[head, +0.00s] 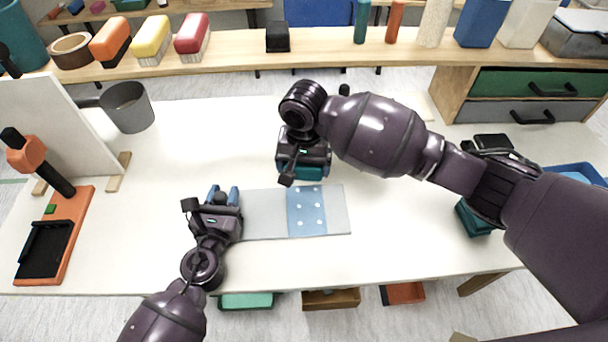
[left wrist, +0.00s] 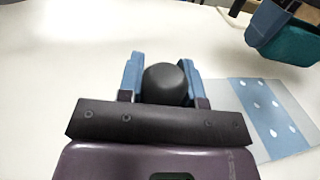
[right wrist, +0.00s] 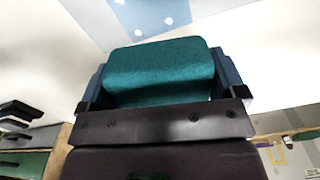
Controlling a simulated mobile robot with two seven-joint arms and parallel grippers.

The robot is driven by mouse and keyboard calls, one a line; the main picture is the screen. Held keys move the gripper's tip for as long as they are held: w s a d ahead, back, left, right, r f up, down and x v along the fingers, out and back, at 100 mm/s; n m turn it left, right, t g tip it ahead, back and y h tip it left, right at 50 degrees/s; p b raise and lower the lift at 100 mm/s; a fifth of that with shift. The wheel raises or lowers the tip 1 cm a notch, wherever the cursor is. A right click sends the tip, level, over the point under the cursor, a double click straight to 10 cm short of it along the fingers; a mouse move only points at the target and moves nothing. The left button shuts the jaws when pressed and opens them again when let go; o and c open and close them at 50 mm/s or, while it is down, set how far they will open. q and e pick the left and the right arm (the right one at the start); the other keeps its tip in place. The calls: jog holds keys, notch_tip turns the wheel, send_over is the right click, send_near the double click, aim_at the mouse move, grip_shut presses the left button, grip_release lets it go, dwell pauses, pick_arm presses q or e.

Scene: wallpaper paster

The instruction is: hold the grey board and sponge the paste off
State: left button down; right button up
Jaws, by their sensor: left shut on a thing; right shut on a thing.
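The grey board (head: 265,215) lies flat on the white table, with a blue band (head: 306,222) across it carrying several white paste dots. The band also shows at the right of the left wrist view (left wrist: 268,115). My left gripper (head: 223,194) is at the board's left end, its blue fingers shut around a black rounded knob (left wrist: 166,83). The fingers hide how the knob meets the board. My right gripper (head: 303,165) is shut on a teal sponge (right wrist: 158,70), just beyond the band's far edge. I cannot tell whether the sponge touches the table.
A grey mug (head: 127,108) and an upright white panel (head: 42,125) stand at the left, near an orange stand (head: 65,235). A teal block (head: 474,217) and blue tray (head: 580,176) are at the right. A shelf (head: 235,50) with brushes and bottles runs along the back.

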pick_arm(q)
jog(key=shift+f, duration=0.15)
pick_arm(e)
jog(key=shift+r, duration=1.05)
jog(key=o, duration=0.3)
jog(key=shift+c, duration=1.1)
pick_arm(q)
jog(key=c, duration=0.7)
grip_release()
jog(key=shift+s, duration=0.15)
jog(key=s, duration=0.4)
jog(key=s+a, duration=0.1)
jog(key=s, duration=0.6)
jog(key=shift+s+a, duration=0.3)
jog(key=shift+a, duration=0.1)
jog(key=shift+s, duration=0.1)
pick_arm(e)
jog(key=shift+s, duration=0.1)
